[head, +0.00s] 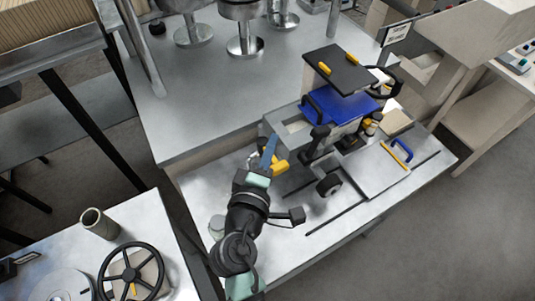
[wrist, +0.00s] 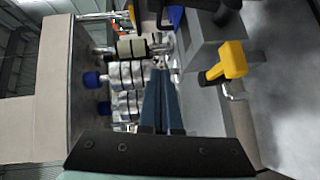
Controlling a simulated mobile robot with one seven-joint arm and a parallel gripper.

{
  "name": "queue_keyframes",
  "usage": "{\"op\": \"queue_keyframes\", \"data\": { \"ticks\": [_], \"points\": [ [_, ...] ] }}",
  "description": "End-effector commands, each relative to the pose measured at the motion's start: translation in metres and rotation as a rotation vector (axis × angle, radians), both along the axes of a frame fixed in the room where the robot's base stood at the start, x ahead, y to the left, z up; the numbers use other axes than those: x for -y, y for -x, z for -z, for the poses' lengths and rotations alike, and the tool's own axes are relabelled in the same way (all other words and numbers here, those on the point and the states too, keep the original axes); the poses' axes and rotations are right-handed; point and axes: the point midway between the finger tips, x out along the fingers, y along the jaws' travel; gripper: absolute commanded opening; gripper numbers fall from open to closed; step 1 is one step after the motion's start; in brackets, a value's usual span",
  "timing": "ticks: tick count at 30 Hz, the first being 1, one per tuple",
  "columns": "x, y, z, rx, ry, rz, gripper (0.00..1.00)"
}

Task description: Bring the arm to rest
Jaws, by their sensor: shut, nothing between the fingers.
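My arm reaches up from the bottom of the head view over the metal bench (head: 345,228). My gripper (head: 271,143) has its blue fingers together and empty, beside the left end of a grey machine with a blue block (head: 340,108). In the wrist view my gripper (wrist: 160,72) shows as two narrow blue fingers side by side, pointing away from the camera. A yellow handle (wrist: 232,60) is to the right of the fingers in the wrist view, apart from them. A yellow part (head: 280,167) lies close by the fingers in the head view.
A dark plate (head: 338,72) stands open above the blue block. A flat plate with a yellow-and-blue handle (head: 396,154) lies at right. A handwheel (head: 133,273) and a grey tube (head: 98,222) stand at lower left. The large table (head: 200,105) behind has free room.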

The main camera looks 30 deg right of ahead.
Motion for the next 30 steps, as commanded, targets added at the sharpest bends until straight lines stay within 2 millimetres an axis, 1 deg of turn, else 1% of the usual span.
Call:
{"op": "queue_keyframes", "data": {
  "ticks": [1, 3, 8, 14, 17, 20, 23, 24, 26, 27, 29, 30],
  "points": [
    [-0.005, 0.004, 0.001, 0.001, 0.001, -0.003, 0.00],
    [-0.009, 0.009, 0.000, 0.000, 0.001, -0.002, 0.00],
    [-0.012, 0.013, -0.002, 0.000, 0.000, -0.001, 0.00],
    [-0.012, 0.013, -0.003, 0.000, 0.000, -0.001, 0.00],
    [-0.016, 0.005, -0.016, 0.047, -0.037, -0.011, 0.00],
    [-0.029, -0.015, -0.052, 0.175, -0.144, -0.047, 0.00],
    [-0.047, -0.039, -0.113, 0.371, -0.306, -0.120, 0.00],
    [-0.056, -0.047, -0.142, 0.457, -0.377, -0.160, 0.00],
    [-0.070, -0.054, -0.186, 0.581, -0.478, -0.227, 0.00],
    [-0.078, -0.057, -0.216, 0.660, -0.541, -0.276, 0.00],
    [-0.092, -0.055, -0.261, 0.774, -0.630, -0.357, 0.00],
    [-0.100, -0.052, -0.290, 0.845, -0.687, -0.415, 0.00]
  ]
}}
